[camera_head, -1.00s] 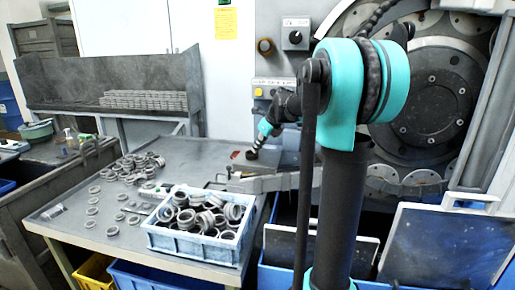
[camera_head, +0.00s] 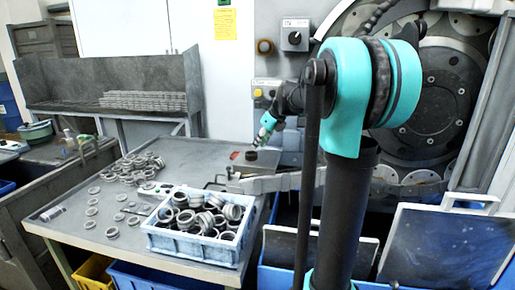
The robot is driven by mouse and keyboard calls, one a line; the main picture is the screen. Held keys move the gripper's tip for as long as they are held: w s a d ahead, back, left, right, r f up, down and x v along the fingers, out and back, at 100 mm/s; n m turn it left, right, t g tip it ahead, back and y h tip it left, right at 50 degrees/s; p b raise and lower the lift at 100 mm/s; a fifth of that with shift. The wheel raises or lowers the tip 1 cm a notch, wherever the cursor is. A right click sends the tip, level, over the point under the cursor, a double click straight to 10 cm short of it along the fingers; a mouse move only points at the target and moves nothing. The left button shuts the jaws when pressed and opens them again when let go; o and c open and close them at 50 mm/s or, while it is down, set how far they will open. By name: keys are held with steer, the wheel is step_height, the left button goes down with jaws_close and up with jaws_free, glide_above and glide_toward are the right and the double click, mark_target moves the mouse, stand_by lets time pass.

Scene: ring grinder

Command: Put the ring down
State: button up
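My arm's joint and column hide part of the area to the right.
A blue crate (camera_head: 198,246) full of rings stands at the table's front right. Several loose rings (camera_head: 135,168) lie on the table's left half. A metal rail (camera_head: 265,184) runs from the table towards the large grinding machine (camera_head: 430,95) at right.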

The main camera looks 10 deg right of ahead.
steer(key=v, duration=0.8)
steer(key=shift+r, duration=0.35)
steer(key=shift+s+d, duration=0.1)
steer(key=shift+s, duration=0.05)
stand_by(1.2)
